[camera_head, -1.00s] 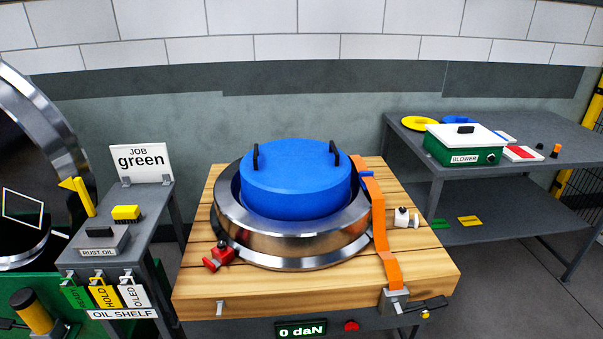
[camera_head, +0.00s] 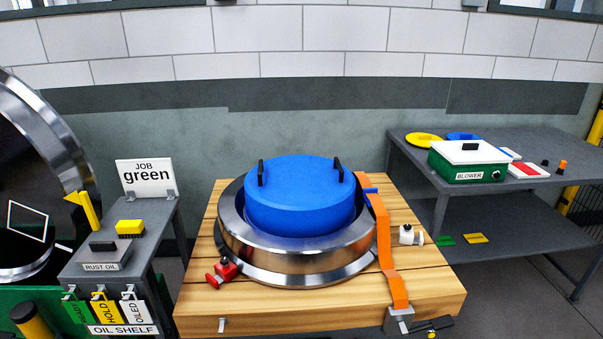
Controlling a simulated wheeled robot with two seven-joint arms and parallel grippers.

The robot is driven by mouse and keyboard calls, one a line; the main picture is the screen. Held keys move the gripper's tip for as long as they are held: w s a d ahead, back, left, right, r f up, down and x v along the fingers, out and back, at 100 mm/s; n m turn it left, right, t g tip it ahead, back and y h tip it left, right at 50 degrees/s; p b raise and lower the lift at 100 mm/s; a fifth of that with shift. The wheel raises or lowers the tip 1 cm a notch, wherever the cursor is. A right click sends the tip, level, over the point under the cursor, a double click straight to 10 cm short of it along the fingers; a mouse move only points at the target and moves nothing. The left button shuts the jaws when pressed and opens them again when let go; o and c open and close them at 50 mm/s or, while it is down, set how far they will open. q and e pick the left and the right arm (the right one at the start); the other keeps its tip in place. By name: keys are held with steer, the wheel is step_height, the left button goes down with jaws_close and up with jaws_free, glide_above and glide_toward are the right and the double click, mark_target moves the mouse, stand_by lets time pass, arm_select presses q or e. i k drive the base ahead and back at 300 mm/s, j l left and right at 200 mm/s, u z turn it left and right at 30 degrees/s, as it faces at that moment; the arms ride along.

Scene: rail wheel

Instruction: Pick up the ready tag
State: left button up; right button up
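The green ready tag (camera_head: 77,311) hangs on a hook at the front of the oil shelf (camera_head: 160,222), leftmost in a row. The yellow hold tag (camera_head: 106,311) hangs beside it, and the white oiled tag (camera_head: 137,311) hangs to the right of that. Neither of my grippers shows in the head view.
A "JOB green" sign (camera_head: 146,174) and a rust oil box (camera_head: 106,257) stand on the shelf. A steel wheel ring (camera_head: 300,264) with a blue disc (camera_head: 300,195) sits on the wooden bench, with an orange strap (camera_head: 384,240). A grey table with a blower case (camera_head: 467,162) stands right.

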mark_target(80, 312)
steer(key=u, duration=1.5)
